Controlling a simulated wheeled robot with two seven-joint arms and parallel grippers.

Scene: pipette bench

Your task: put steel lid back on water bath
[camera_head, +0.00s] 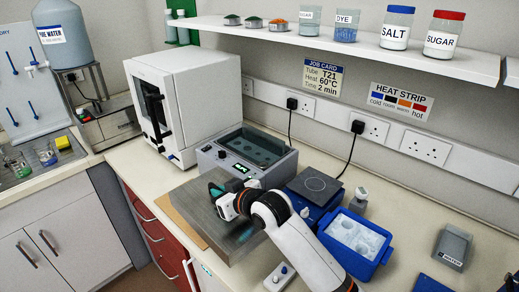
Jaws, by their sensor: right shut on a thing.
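The water bath (207,154) stands on the bench in the middle of the view. It is a grey box with a dark control panel, and its basin is uncovered. The steel lid (196,219) is a wide grey block-like cover in front of the bath, to its lower left. My right gripper (226,203) is over the lid's top and shut on it. The gripper and wrist hide the exact grip point and part of the lid. I cannot tell whether the lid touches the bench. My left gripper is out of view.
A brown board (169,210) shows beside the lid. A white boxy machine (201,82) stands left of the bath. A blue hotplate (313,188) and a blue ice tub (357,242) stand to its right. A shelf (345,43) with jars overhangs the back.

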